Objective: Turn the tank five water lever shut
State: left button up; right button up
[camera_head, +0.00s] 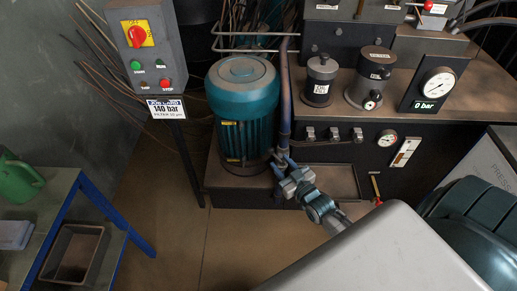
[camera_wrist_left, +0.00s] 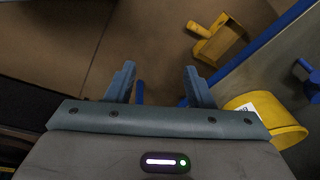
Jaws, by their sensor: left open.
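No lever marked as the tank five water lever can be made out in either view. A small red-handled part (camera_head: 376,187) sits low on the dark cabinet front in the head view; I cannot tell what it works. My right gripper (camera_head: 279,159) is at the lower end of a vertical blue-grey pipe (camera_head: 285,95), beside the teal motor (camera_head: 243,110). I cannot tell whether it touches the pipe or how its jaws stand. My left gripper (camera_wrist_left: 161,82) is open and empty above the floor in the left wrist view. It is outside the head view.
A control box (camera_head: 147,50) with a red switch stands at the left on a post. A blue-framed bench (camera_head: 50,190) holds a green can (camera_head: 17,180). In the left wrist view, a yellow dustpan-like object (camera_wrist_left: 222,40) and a yellow round container (camera_wrist_left: 268,120) are at the right.

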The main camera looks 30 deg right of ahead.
aim_at(273, 154)
jog(key=w+b, duration=0.2)
jog(key=w, duration=0.4)
jog(key=shift+w+a+f, duration=0.1)
jog(key=shift+w+f, duration=0.05)
jog(key=shift+w, duration=0.15)
jog(key=shift+w+b, duration=0.65)
jog(key=shift+w, duration=0.8)
pick_arm(q)
jog(key=w+v, duration=0.2)
jog(key=v, duration=0.9)
jog(key=shift+w+d+r+t, duration=0.15)
jog(key=shift+w+r+t, duration=0.25)
jog(key=shift+r, duration=0.2)
pick_arm(e)
grip_shut()
